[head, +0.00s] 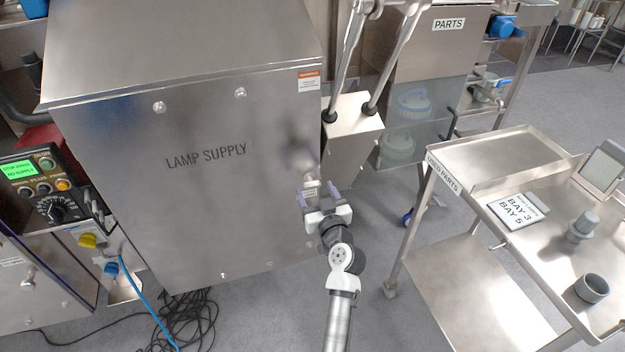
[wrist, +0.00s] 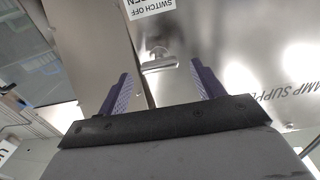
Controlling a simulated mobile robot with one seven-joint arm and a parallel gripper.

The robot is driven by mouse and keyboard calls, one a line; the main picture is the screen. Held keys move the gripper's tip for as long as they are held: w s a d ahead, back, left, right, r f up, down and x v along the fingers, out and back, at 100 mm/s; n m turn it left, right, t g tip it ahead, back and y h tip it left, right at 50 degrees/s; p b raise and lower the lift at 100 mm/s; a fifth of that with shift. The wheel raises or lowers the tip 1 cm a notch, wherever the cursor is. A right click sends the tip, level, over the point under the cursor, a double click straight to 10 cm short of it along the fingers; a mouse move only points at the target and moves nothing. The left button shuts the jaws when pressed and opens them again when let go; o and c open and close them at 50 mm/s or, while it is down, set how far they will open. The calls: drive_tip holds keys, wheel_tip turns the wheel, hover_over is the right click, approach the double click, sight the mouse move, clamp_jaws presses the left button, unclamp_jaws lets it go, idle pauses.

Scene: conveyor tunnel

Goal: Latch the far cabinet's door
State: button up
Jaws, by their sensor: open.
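A steel cabinet marked LAMP SUPPLY (head: 215,190) fills the left middle of the head view. No label calls it far. My gripper (head: 316,194) is at the right edge of its front, fingers pointing toward it. In the wrist view my gripper (wrist: 161,72) is open and empty. A small T-shaped metal handle (wrist: 158,62) shows between and beyond its fingertips, apart from both fingers as far as I can see. The handle is on the steel panel beside a vertical seam. In the head view my gripper hides it. Whether the door sits fully shut I cannot tell.
A steel trolley (head: 465,270) marked USED PARTS stands at the right with a BAY 3, BAY 5 card (head: 518,210). A PARTS cabinet (head: 430,60) is behind. A control box (head: 45,185) is at left. Cables (head: 185,320) lie on the floor. Floor is clear between cabinet and trolley.

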sight(313, 186)
drive_tip(key=shift+x, duration=1.9)
drive_tip(key=c, duration=1)
